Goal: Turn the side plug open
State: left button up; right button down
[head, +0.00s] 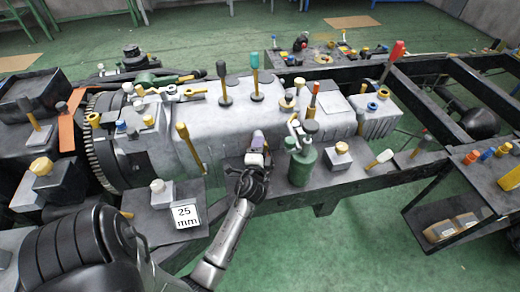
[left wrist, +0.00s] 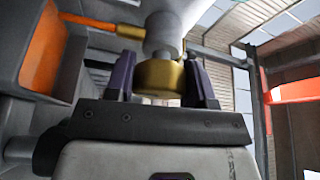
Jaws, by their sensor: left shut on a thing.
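In the left wrist view, the purple fingers of the gripper (left wrist: 160,82) are shut on a brass-coloured round plug (left wrist: 158,74), one finger on each side. A grey cylinder (left wrist: 162,33) adjoins the plug from above in that view. In the head view the plug is hidden by the gripper. How far the plug is turned cannot be told. My right gripper is not in view.
A green can (head: 302,166) stands close to the right of my left gripper. A yellow-handled tool (head: 190,145) stands to its left. A 25 mm sign (head: 186,216) lies nearer. The black chassis frame (head: 430,95) and a small cart (head: 455,215) are at the right.

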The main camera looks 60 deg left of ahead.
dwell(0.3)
pick_arm(q)
jog(key=o, duration=0.9)
